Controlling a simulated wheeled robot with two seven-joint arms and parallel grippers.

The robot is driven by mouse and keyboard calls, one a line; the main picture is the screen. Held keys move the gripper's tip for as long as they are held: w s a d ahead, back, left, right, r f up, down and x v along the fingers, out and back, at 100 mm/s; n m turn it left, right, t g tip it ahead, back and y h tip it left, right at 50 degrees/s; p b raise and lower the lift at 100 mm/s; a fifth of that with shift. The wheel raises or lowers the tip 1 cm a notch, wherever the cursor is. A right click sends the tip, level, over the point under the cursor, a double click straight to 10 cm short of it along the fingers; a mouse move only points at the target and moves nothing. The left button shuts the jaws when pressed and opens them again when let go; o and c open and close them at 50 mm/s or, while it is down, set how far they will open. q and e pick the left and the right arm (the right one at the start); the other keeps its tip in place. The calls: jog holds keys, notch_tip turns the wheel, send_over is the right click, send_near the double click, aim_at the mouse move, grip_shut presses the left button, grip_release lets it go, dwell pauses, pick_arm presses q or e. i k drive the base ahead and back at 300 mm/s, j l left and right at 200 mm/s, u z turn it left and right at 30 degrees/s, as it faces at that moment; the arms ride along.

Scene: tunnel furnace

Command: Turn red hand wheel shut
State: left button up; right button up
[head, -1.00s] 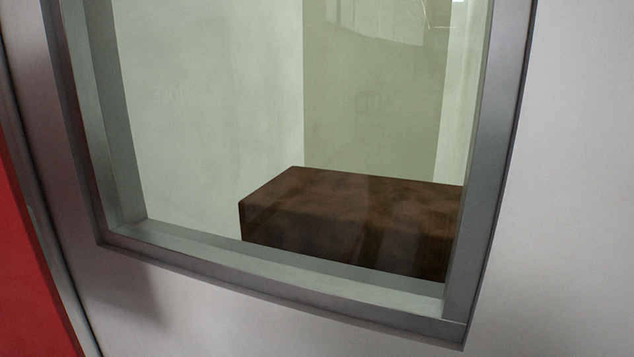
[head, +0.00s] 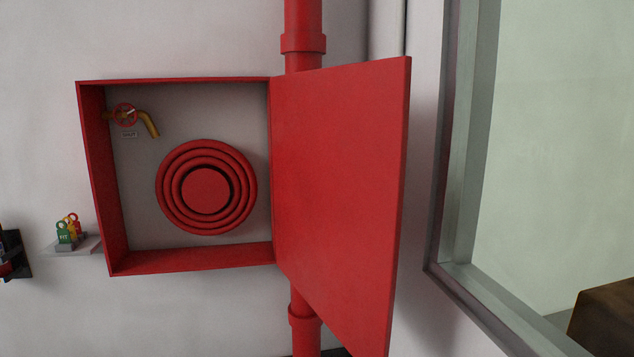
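The red hand wheel (head: 125,115) is small and sits on a brass-coloured pipe (head: 149,124) in the upper left of an open red wall cabinet (head: 94,180). A small label (head: 130,134) is just below the wheel; its text is too small to read surely. From this view I cannot tell whether the valve is open or shut. Neither of my grippers shows in the head view.
The cabinet door (head: 340,190) stands swung open to the right. A coiled red hose (head: 206,187) fills the cabinet's middle. A red pipe (head: 303,30) runs behind the door. A shelf (head: 90,243) with coloured tagged padlocks (head: 65,233) is left. A framed window (head: 458,180) is right.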

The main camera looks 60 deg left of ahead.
aim_at(127, 114)
jog(key=u, duration=2.55)
jog(key=i+j, duration=0.1)
jog(key=i, duration=0.35)
jog(key=u, duration=0.05)
